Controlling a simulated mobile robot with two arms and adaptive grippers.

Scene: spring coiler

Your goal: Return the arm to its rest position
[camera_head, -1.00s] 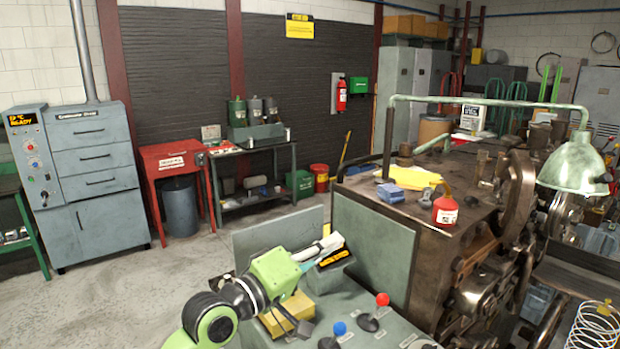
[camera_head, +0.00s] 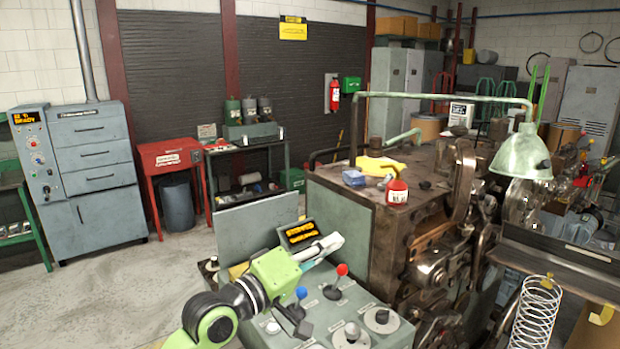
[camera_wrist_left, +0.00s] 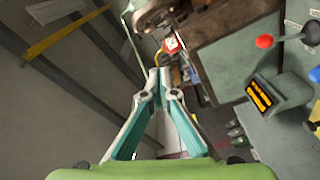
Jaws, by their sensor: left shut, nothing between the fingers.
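My left gripper (camera_head: 336,242) is above the grey-green control console (camera_head: 385,338) in the head view, with its pale fingers pointing away to the upper right. It is shut and empty. In the left wrist view the closed fingertips (camera_wrist_left: 160,75) meet in the middle and touch nothing I can see. My green left arm link (camera_head: 275,272) comes in from the lower left. The console's small display (camera_head: 298,234) with orange letters stands just behind the gripper, and it also shows at the right in the wrist view (camera_wrist_left: 262,95). My right gripper is in neither view.
A red-knobbed lever (camera_head: 341,269) and a blue-knobbed lever (camera_head: 301,293) stand on the console close to the gripper. The brown machine (camera_head: 335,192) rises behind, with a red can (camera_head: 397,191) on top. A wire coil (camera_head: 537,312) is lower right. The floor (camera_head: 120,290) at left is clear.

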